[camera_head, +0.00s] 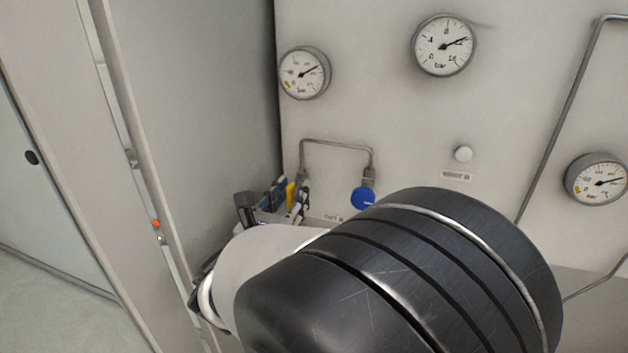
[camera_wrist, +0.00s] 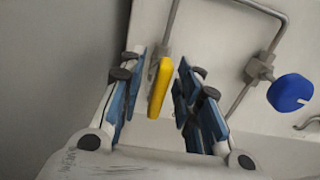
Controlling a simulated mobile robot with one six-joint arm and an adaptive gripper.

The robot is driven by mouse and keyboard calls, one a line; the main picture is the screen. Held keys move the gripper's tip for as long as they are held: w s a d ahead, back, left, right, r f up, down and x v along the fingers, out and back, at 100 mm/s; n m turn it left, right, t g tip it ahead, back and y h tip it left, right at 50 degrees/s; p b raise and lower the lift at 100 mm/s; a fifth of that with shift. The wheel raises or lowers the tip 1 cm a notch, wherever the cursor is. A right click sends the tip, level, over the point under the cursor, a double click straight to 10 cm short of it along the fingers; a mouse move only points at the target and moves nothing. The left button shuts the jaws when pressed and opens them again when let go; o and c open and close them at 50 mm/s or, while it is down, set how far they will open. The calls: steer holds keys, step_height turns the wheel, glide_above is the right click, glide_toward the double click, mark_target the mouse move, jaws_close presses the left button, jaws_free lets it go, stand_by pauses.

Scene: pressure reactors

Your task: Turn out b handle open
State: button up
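A yellow handle (camera_wrist: 160,88) sits on a valve of the thin steel pipe. In the wrist view it stands between the two blue-padded fingers of my gripper (camera_wrist: 155,95), with a gap visible on each side. My gripper is open around it. In the head view the yellow handle (camera_head: 291,195) is small and partly hidden by my gripper (camera_head: 277,194). Whether this handle is the one called out b cannot be told, as the label (camera_head: 333,218) below the pipe is too small to read.
A blue round knob (camera_head: 363,198) is right of the yellow handle and also shows in the wrist view (camera_wrist: 289,92). A grey side wall (camera_head: 195,110) stands close on the left.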

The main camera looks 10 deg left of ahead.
mark_target(290, 185)
step_height(290, 185, up, 9)
steer(key=shift+r, duration=0.15)
stand_by(0.4)
